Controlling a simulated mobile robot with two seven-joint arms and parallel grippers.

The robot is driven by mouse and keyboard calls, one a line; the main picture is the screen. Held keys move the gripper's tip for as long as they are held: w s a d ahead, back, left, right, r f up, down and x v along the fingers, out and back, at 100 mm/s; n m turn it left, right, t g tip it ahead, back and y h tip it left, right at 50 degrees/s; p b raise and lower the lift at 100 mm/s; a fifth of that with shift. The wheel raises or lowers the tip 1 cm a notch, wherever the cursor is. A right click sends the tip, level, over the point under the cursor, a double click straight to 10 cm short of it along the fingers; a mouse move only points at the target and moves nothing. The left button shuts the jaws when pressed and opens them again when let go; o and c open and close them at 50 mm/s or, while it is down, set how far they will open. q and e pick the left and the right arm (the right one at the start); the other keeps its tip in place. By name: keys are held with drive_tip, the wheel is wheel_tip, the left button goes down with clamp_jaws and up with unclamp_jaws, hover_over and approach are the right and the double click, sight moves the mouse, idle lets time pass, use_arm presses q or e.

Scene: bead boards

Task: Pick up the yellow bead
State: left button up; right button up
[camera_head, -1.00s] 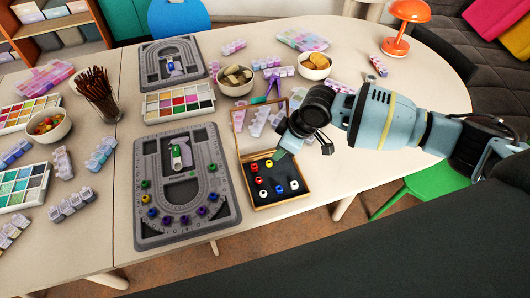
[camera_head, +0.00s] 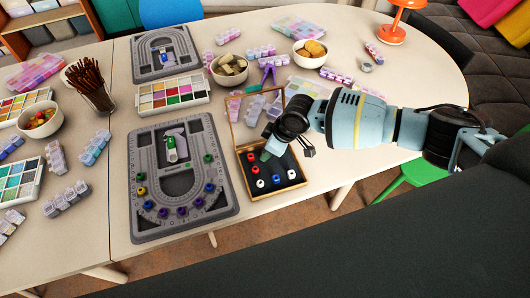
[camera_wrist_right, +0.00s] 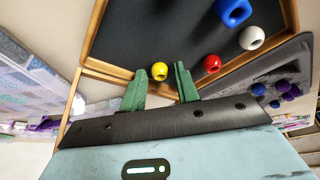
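My right gripper (camera_head: 266,154) is over the box, just right of the bead. In the right wrist view the yellow bead (camera_wrist_right: 159,72) shows between the open green fingertips (camera_wrist_right: 160,69), with a gap on each side. I cannot tell whether the fingertips are level with it. My left gripper is not in view.
The box's raised lid stands behind. A grey bead board (camera_head: 224,143) is left of the box.

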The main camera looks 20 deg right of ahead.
clamp_jaws()
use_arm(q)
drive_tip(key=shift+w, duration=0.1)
use_arm(e)
drive_tip(key=shift+r, duration=0.1)
idle(0.3)
